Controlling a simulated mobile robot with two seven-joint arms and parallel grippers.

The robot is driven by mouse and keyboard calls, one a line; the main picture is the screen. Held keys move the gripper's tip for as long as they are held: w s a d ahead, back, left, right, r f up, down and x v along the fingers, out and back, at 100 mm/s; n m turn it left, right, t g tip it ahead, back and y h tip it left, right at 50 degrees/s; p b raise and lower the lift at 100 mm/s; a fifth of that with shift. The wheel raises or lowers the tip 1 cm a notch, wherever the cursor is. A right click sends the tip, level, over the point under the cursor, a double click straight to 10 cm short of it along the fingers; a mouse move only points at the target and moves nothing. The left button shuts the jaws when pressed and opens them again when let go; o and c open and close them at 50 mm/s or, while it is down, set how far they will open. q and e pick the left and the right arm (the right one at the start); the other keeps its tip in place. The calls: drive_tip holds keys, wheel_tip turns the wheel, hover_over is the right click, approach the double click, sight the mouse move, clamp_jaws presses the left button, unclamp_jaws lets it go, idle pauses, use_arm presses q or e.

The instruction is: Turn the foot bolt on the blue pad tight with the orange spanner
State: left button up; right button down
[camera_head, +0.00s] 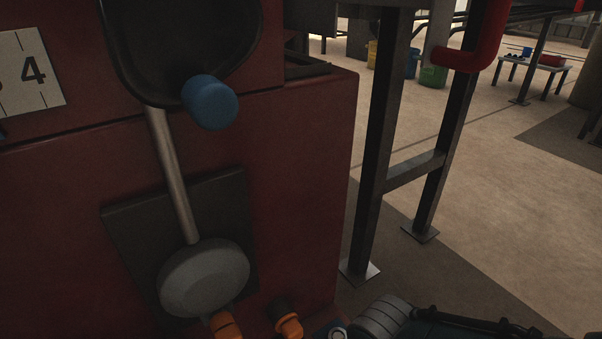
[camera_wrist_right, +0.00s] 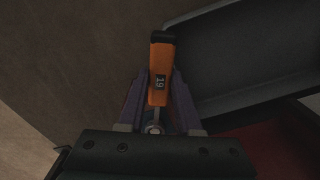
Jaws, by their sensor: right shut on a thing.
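I cannot make out the foot bolt or the blue pad in either view. My left gripper is not in view.
A red machine body (camera_head: 310,170) fills the left, with a steel lever, a grey round end (camera_head: 205,278) and a blue knob (camera_head: 210,102). Dark steel legs (camera_head: 380,140) stand to its right. Open floor (camera_head: 500,210) lies beyond. A dark trough (camera_wrist_right: 250,60) is beside the spanner.

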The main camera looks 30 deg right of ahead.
drive_tip(key=shift+a, duration=0.1)
drive_tip(key=shift+w+a+r+m+p, duration=0.35)
drive_tip(key=shift+a+r+m+p, duration=0.15)
drive_tip(key=shift+a+r+m, duration=0.2)
wheel_tip(320, 180, up, 5)
drive_tip(key=p, duration=0.4)
drive_tip(key=shift+f+p, duration=0.2)
drive_tip(key=shift+p, duration=0.2)
idle(0.5)
